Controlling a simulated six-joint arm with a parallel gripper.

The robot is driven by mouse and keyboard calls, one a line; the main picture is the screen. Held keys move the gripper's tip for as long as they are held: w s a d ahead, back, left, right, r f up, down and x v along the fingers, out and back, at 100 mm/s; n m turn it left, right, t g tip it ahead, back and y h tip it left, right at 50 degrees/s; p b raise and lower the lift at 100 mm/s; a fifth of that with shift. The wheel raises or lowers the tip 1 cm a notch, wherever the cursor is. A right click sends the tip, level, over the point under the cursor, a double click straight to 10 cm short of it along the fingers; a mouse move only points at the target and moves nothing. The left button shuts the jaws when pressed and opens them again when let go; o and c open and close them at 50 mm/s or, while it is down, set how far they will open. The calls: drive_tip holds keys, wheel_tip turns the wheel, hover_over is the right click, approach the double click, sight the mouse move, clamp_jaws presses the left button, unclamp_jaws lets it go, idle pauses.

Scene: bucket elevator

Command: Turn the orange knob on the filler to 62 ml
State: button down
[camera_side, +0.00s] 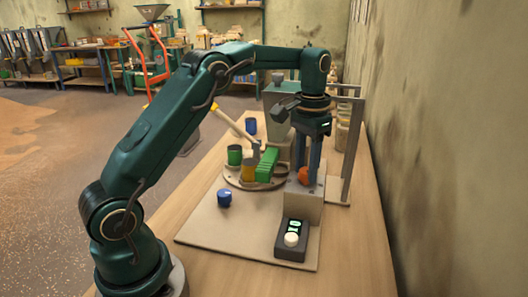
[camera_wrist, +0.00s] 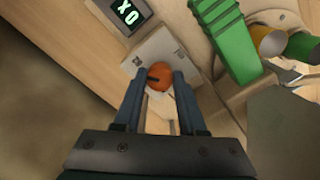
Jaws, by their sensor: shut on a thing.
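The orange knob (camera_side: 304,176) sits on a light grey block (camera_side: 302,199) of the filler, and it also shows in the wrist view (camera_wrist: 160,76) with a dark mark on it. My gripper (camera_side: 308,177) points down at the knob, and its two fingers (camera_wrist: 156,82) lie on either side of the knob, shut on it. Part of the knob is hidden by the fingers. A small dark box (camera_side: 291,243) with a green-lit display and a white round button stands in front of the block. Its display (camera_wrist: 126,12) shows in the wrist view, but I cannot read a fill value from it.
A turntable (camera_side: 236,183) left of the knob carries green and yellow cups (camera_side: 248,170) beside a green ribbed part (camera_side: 267,165). A blue knob-like piece (camera_side: 224,197) lies on the base plate. A metal frame (camera_side: 352,150) stands behind to the right, near the wall.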

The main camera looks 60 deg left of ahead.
sight(306, 170)
drive_tip(key=shift+w+m, duration=0.1)
drive_tip(key=shift+m, duration=0.2)
drive_tip(key=shift+r, duration=0.1)
drive_tip(key=shift+c, duration=2.4)
unclamp_jaws()
drive_tip(key=shift+r, duration=2.5)
